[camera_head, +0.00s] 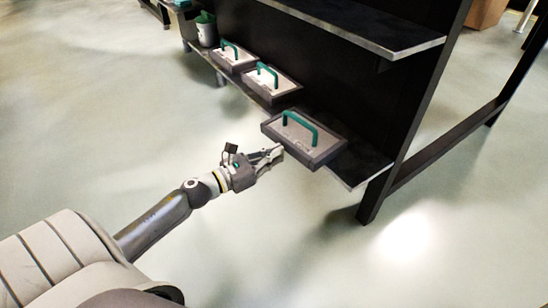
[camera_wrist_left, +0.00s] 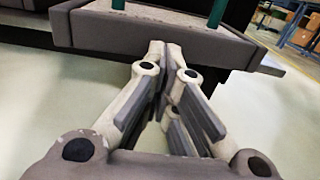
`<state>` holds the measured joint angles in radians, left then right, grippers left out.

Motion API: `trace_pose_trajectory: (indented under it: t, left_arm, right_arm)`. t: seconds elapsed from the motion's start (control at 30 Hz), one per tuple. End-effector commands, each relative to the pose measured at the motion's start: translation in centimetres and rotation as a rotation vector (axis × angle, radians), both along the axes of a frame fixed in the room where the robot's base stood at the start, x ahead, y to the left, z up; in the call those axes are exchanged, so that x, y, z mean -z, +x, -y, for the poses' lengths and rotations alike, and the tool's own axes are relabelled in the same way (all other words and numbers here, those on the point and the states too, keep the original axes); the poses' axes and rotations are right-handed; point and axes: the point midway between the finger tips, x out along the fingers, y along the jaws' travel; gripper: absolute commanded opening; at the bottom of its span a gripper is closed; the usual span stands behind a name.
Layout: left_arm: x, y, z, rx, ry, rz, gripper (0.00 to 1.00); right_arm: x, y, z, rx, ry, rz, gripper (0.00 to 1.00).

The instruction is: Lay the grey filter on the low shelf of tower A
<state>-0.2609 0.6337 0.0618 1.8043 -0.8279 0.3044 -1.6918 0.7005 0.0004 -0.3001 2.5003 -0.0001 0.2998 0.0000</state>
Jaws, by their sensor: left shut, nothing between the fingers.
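Several grey filters with green handles lie in a row on the low shelf (camera_head: 352,165) of a dark rack. The nearest grey filter (camera_head: 297,140) lies at the shelf's right end and sticks out past its front edge. My left gripper (camera_head: 278,152) is shut and empty, with its fingertips at this filter's front side. In the left wrist view the same filter (camera_wrist_left: 150,34) is just ahead of the fingertips (camera_wrist_left: 165,48). I cannot tell whether they touch it. Its green handle is cut off at the top there. No tower label shows. My right gripper is not in view.
Two more filters, a middle one (camera_head: 268,85) and a far one (camera_head: 233,57), lie further along the shelf, beyond them a grey bin (camera_head: 207,32). An upper shelf (camera_head: 365,22) juts out above. A dark post (camera_head: 385,190) stands right of the shelf. The floor in front is clear.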

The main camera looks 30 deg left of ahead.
Motion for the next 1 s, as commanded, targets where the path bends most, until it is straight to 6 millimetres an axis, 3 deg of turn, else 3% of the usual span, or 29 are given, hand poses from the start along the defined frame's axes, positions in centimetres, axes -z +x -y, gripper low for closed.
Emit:
trace_pose_trajectory:
  t: [0.33, 0.7, 1.0]
  left_arm:
    - [-0.1, 0.2, 0.1, 0.0, -0.001, 0.001, 0.0]
    - [-0.1, 4.2, 1.8, 0.001, 0.0, 0.001, 0.0]
    - [0.0, 4.8, 2.1, 0.001, -0.001, 0.0, 0.0]
  right_arm:
    - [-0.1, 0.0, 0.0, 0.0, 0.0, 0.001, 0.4]
    - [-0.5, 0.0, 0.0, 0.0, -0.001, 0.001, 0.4]
    - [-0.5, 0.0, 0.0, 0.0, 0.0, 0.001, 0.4]
